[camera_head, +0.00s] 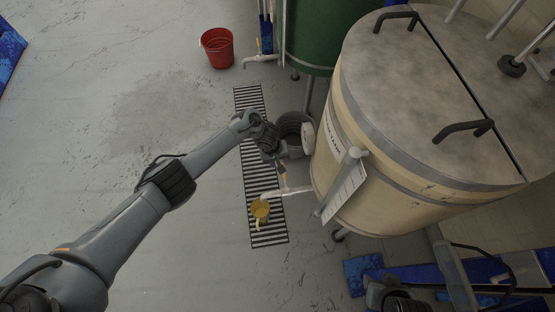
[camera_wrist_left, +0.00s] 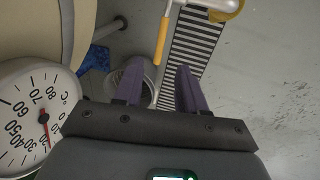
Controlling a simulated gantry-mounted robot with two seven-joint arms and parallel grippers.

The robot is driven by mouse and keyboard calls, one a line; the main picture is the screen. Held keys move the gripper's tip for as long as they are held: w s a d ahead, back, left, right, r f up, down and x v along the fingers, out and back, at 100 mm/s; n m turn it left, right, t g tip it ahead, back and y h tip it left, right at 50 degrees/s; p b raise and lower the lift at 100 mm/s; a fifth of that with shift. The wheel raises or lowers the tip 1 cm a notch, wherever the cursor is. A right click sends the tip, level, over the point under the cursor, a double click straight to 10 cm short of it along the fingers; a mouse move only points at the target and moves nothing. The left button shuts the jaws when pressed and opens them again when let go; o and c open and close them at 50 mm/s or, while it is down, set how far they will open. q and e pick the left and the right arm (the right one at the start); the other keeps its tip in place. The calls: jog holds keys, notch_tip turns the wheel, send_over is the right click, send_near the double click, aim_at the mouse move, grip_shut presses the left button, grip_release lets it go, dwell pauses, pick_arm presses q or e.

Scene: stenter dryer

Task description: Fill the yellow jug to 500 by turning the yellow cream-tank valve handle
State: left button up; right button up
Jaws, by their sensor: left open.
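The cream tank (camera_head: 385,190) is a large round vessel with a grey lid on the right of the head view. A pale outlet pipe (camera_head: 290,191) comes from its lower side, above the yellow jug (camera_head: 260,209). The jug's edge also shows at the top right of the left wrist view (camera_wrist_left: 232,10). The yellow-orange valve handle (camera_wrist_left: 161,42) stands out from the pipe in the wrist view. My left gripper (camera_wrist_left: 160,88) is open, its two purple fingers apart and empty, a short way from the handle's end. The jug's fill level is not visible.
A dial thermometer (camera_wrist_left: 28,118) is close beside my left gripper. A grey bucket (camera_head: 297,122) stands behind the gripper. A striped floor grate (camera_head: 251,105) runs below. A red bucket (camera_head: 218,48) and green tank (camera_head: 318,35) are farther back. The left floor is clear.

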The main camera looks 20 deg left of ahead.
pick_arm(q)
jog(key=shift+w+d+f+b, duration=0.15)
jog(key=shift+d+f+b, duration=0.05)
jog(key=shift+f+b, duration=0.95)
jog(key=shift+w+d+f+b, duration=0.1)
jog(key=shift+d+f+b, duration=0.1)
jog(key=shift+f+b, duration=0.85)
jog(key=shift+w+d+f+b, duration=0.2)
jog(key=shift+f+b, duration=0.55)
jog(key=shift+f, duration=0.75)
jog(key=c, duration=0.7)
grip_shut()
